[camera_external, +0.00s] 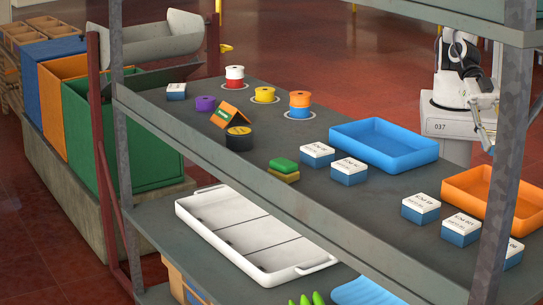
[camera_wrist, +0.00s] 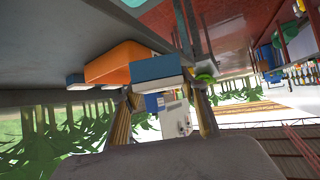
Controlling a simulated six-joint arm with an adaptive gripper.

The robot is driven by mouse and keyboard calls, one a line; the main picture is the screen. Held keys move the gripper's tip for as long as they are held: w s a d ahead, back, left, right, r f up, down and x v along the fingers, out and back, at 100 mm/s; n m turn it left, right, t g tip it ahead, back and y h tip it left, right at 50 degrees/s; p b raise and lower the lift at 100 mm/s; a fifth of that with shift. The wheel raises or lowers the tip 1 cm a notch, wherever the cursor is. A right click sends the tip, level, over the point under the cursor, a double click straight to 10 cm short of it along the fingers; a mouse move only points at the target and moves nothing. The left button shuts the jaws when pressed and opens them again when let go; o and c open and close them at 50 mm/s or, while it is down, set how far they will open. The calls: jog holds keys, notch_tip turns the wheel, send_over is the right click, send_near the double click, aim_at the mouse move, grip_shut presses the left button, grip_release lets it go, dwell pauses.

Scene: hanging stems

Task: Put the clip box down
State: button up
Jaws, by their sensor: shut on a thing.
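My gripper (camera_wrist: 162,100) is shut on a blue and white box, the clip box (camera_wrist: 156,70), which sits at the fingertips in the wrist view. In the external view my gripper (camera_external: 487,118) is at the far right, behind the shelf edge and partly hidden by the grey post. The held box is hard to make out there. Similar blue boxes with white labelled tops stand on the shelf, one (camera_external: 420,208) and another (camera_external: 461,229) near the orange tray (camera_external: 470,187), and two more (camera_external: 318,154) (camera_external: 349,171) near the blue tray (camera_external: 370,140).
The grey shelf (camera_external: 290,215) has clear patches between the boxes. Spools (camera_external: 264,95), a black roll (camera_external: 239,138), and green and yellow blocks (camera_external: 284,167) stand farther left. A grey post (camera_external: 505,150) rises at the right. A white divided tray (camera_external: 250,235) lies on the lower shelf.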

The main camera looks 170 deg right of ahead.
jog(key=s+a+f+n+g+y, duration=0.2)
jog(key=s+f+n+y, duration=0.15)
jog(key=f, duration=0.95)
jog(key=s+d+f+m+t+h, duration=0.1)
jog(key=s+d+f+m+h, duration=0.2)
jog(key=s+d+f, duration=0.45)
jog(key=s+d+f+m+t+h, duration=0.2)
jog(key=s+d+f+m+h, duration=0.2)
jog(key=d+f, duration=0.6)
jog(key=s+d+f+m+g+h, duration=0.15)
jog(key=s+d, duration=0.25)
jog(key=d, duration=0.6)
jog(key=s+d+f+m+h, duration=0.3)
jog(key=s+d, duration=0.1)
jog(key=d, duration=0.6)
jog(key=s+d+f+m+h, duration=0.2)
jog(key=s+d, duration=0.1)
jog(key=d, duration=0.8)
jog(key=s+d+m+g+h, duration=0.1)
jog(key=s+d, duration=0.5)
jog(key=d, duration=0.4)
jog(key=s+d+r+m+g+h, duration=0.1)
jog(key=s+d+m, duration=0.1)
jog(key=s+d, duration=0.5)
jog(key=shift+d+r, duration=0.25)
jog(key=shift+d, duration=1.5)
